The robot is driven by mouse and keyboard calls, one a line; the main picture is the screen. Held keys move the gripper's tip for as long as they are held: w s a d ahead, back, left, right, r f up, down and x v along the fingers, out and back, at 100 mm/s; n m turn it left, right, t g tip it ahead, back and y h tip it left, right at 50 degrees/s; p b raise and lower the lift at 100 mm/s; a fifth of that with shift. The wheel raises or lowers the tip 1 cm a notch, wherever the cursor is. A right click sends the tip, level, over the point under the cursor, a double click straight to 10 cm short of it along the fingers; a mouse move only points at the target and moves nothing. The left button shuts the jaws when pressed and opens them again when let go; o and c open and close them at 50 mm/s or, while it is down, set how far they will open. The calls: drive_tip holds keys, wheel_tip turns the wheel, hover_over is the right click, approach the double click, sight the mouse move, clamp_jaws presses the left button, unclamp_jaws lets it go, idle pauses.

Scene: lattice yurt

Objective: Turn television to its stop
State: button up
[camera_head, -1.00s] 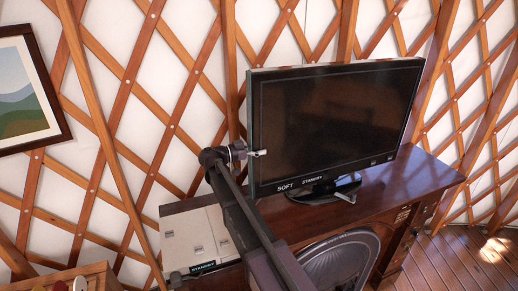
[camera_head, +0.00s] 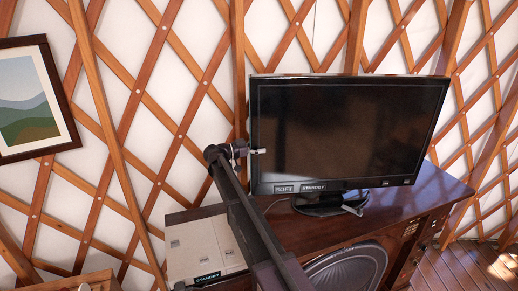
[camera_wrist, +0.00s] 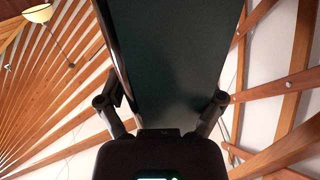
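The television (camera_head: 345,130) is a wide black screen on a small dark stand (camera_head: 325,204), upright on a brown wooden cabinet (camera_head: 445,196). Its screen faces me nearly squarely. My gripper (camera_head: 254,151) is at the middle of its left edge, with a pale fingertip over the front of the frame. In the wrist view the dark body of the television (camera_wrist: 180,50) fills the space between the two fingers of my gripper (camera_wrist: 168,98). One finger lies along each side, apparently touching; any small gap is hard to tell. The finger behind the television is hidden in the head view.
A round dark panel (camera_head: 345,270) shows on the cabinet front. The lattice wall (camera_head: 180,110) is close behind. A framed picture (camera_head: 35,100) hangs at left. Wooden floor (camera_head: 470,270) is at right.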

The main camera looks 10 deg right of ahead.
drive_tip(key=shift+o, duration=0.6)
drive_tip(key=shift+w+d, duration=0.2)
drive_tip(key=shift+w, duration=0.15)
drive_tip(key=shift+s+a, duration=0.1)
drive_tip(key=shift+a, duration=0.05)
drive_tip(key=v, duration=1.1)
drive_tip(key=shift+s+a, duration=0.2)
drive_tip(key=shift+a, duration=0.2)
drive_tip(key=shift+f, duration=0.1)
